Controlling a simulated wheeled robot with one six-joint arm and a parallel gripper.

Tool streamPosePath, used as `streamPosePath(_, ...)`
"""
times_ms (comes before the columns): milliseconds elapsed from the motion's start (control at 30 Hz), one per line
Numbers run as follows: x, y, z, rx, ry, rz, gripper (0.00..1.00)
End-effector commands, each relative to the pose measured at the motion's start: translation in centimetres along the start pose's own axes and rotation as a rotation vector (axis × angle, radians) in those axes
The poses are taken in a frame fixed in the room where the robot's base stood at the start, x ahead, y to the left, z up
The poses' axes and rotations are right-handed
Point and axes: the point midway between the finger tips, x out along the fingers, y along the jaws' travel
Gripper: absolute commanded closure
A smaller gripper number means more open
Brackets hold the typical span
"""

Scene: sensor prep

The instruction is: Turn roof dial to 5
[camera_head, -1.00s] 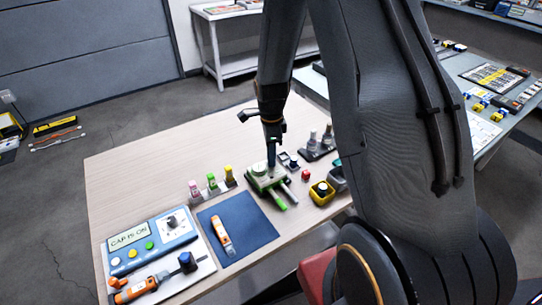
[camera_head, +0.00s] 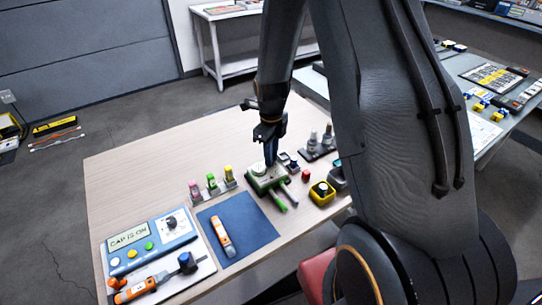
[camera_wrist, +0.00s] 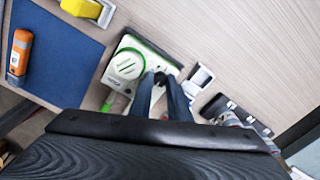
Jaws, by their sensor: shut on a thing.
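A green-and-white device (camera_head: 258,184) stands on the wooden table, below my gripper (camera_head: 271,160). In the wrist view its white top (camera_wrist: 112,76) shows a round white disc with a green rim (camera_wrist: 127,64). My gripper's fingers (camera_wrist: 164,84) come down on the device just right of this disc. They are close together and shut on a small part of the device. The held part is mostly hidden between the fingers, so I cannot tell if it is the roof dial or read its setting.
A blue panel (camera_head: 152,254) with buttons, a dial and a screen reading "CAP IS ON" stands front left. Coloured bottles, a yellow container (camera_head: 321,194) and a green-handled tool (camera_head: 278,204) are close by. The table's back left is clear.

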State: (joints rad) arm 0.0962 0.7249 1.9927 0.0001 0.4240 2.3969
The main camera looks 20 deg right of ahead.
Motion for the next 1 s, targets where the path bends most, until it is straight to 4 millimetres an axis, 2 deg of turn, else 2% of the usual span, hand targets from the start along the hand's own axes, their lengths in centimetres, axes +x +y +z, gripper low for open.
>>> streamPosePath(533,-0.03,-0.02,0.01,0.023,0.000,0.000,1.00)
streamPosePath(567,-0.03,-0.02,0.01,0.023,0.000,0.000,0.79)
streamPosePath(600,-0.03,-0.02,0.02,0.023,0.000,0.000,0.75)
streamPosePath(867,-0.04,-0.01,0.01,0.023,0.000,0.000,0.75)
streamPosePath(1000,-0.69,-0.08,0.09,0.023,-0.002,-0.002,0.75)
